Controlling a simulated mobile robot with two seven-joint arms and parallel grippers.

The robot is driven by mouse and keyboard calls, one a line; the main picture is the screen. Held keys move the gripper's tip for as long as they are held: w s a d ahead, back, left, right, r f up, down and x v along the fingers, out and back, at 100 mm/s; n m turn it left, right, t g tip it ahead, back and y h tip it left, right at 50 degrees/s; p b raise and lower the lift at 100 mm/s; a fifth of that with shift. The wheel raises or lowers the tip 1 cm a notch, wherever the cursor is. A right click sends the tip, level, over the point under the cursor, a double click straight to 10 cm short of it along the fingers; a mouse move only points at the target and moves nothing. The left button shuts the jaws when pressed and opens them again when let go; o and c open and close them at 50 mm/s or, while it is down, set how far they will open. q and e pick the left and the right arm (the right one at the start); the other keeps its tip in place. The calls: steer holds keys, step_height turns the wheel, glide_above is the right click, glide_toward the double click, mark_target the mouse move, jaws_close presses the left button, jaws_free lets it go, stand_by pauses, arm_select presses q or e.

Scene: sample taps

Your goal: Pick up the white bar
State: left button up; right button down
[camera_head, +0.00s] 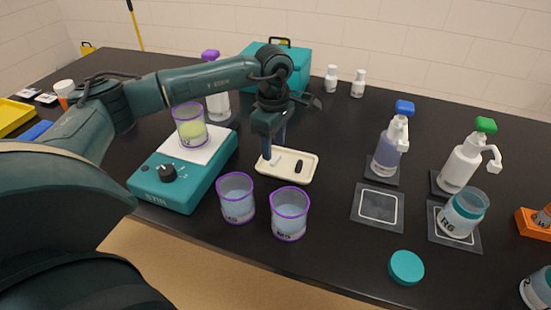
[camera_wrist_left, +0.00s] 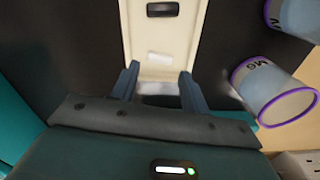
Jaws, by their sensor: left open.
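The white bar (camera_wrist_left: 160,58) is a small pale block lying in a cream tray (camera_head: 302,166). In the head view the bar (camera_head: 276,159) is partly hidden by my gripper finger. My left gripper (camera_head: 269,156) points down over the left end of the tray. In the left wrist view the gripper (camera_wrist_left: 159,76) is open, with the bar just beyond its fingertips, roughly centred between them. Nothing is held. A black bar (camera_wrist_left: 162,10) lies further along the tray. My right gripper is not in view.
Two purple-rimmed beakers (camera_head: 236,198) (camera_head: 289,213) stand just in front of the tray. A teal stirrer plate (camera_head: 186,192) bearing another beaker (camera_head: 190,126) is to the left. A teal box (camera_head: 290,67) stands behind. Pump bottles (camera_head: 389,150) stand to the right.

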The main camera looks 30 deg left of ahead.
mark_target(274, 158)
arm_select(q)
step_height(274, 158, down, 3)
steer(key=shift+f, duration=0.2)
steer(key=shift+c, duration=0.2)
steer(key=c, duration=0.7)
